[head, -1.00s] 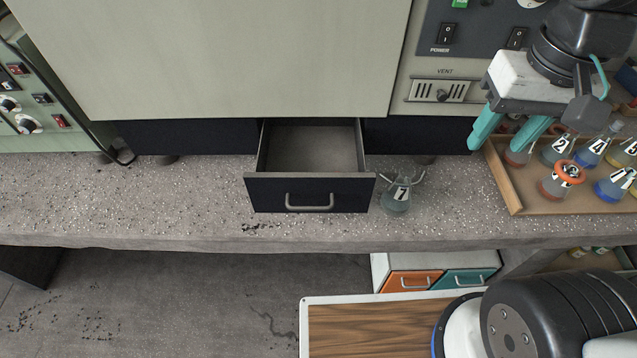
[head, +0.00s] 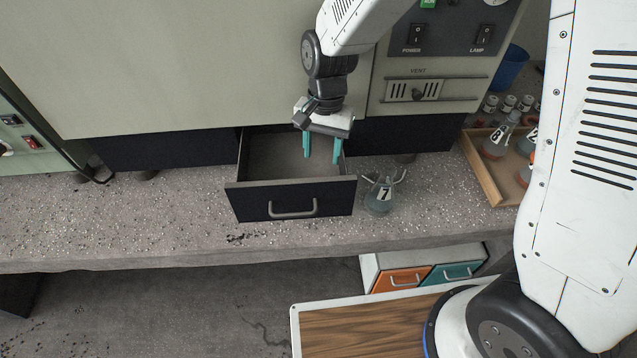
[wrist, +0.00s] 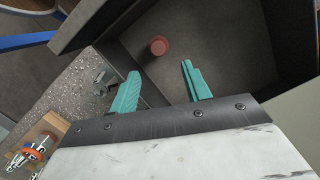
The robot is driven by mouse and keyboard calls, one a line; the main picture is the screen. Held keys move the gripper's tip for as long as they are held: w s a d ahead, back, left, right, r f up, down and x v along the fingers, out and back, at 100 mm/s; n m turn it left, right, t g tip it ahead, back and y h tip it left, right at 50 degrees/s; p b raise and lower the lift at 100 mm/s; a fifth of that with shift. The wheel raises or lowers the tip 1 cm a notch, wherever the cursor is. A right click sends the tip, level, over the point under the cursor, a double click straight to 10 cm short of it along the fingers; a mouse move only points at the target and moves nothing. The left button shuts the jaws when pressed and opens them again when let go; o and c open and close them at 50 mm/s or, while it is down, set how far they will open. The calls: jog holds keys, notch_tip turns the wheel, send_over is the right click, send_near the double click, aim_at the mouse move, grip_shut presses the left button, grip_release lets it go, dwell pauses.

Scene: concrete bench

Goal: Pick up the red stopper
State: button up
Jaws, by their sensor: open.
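The red stopper (wrist: 159,46) lies on the floor of the open dark drawer (head: 283,196), near one of its walls, in the wrist view. In the head view the stopper is not visible. My gripper (head: 322,160) is over the right part of the drawer, pointing down, its teal fingers spread apart. In the wrist view the fingers of my gripper (wrist: 163,88) are open and empty, and the stopper shows beyond the gap between their tips. The stopper is not touched by either finger.
A wooden tray (head: 481,168) with several flasks is farther right. The grey cabinet (head: 190,60) rises behind the drawer. The bench left of the drawer is clear.

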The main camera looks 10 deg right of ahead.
jog(key=f, duration=0.2)
jog(key=s+f, duration=0.1)
jog(key=f, duration=0.3)
jog(key=shift+s+a+f, duration=0.35)
jog(key=shift+s+a, duration=0.05)
grip_shut()
